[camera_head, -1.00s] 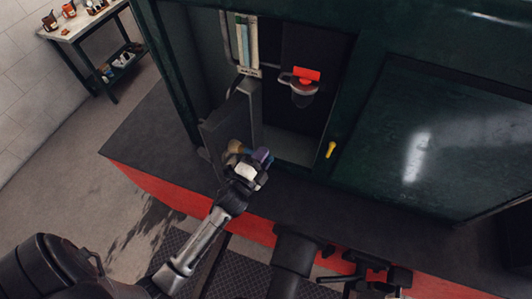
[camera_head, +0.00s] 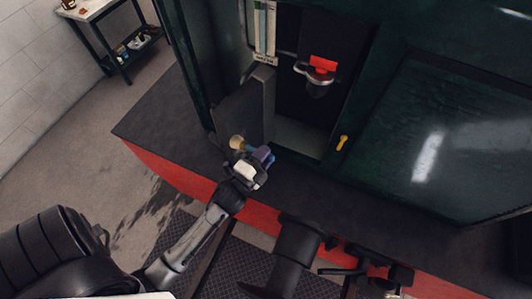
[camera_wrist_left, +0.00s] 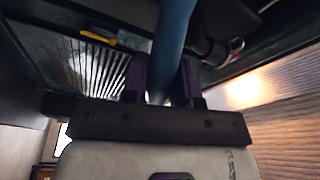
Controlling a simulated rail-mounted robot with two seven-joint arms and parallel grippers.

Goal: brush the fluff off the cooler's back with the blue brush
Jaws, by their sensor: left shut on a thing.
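My left gripper (camera_head: 263,156) is shut on the blue brush (camera_head: 237,142), just in front of the open compartment. The brush's tan bristle end points left, close to a dark grey upright panel (camera_head: 243,108). I cannot tell whether the bristles touch it. In the left wrist view the blue brush handle (camera_wrist_left: 174,40) runs up between the purple fingers (camera_wrist_left: 160,78). A ribbed, finned surface (camera_wrist_left: 103,70) lies behind to the left; I cannot tell if it is the cooler's back. No fluff can be made out.
Inside the compartment are upright books or binders (camera_head: 264,30) and a red-labelled grey vessel (camera_head: 321,66). A yellow handle (camera_head: 342,142) is on the right frame of the green body. A dark ledge (camera_head: 160,120) runs along the front. A small workbench (camera_head: 92,12) stands far left.

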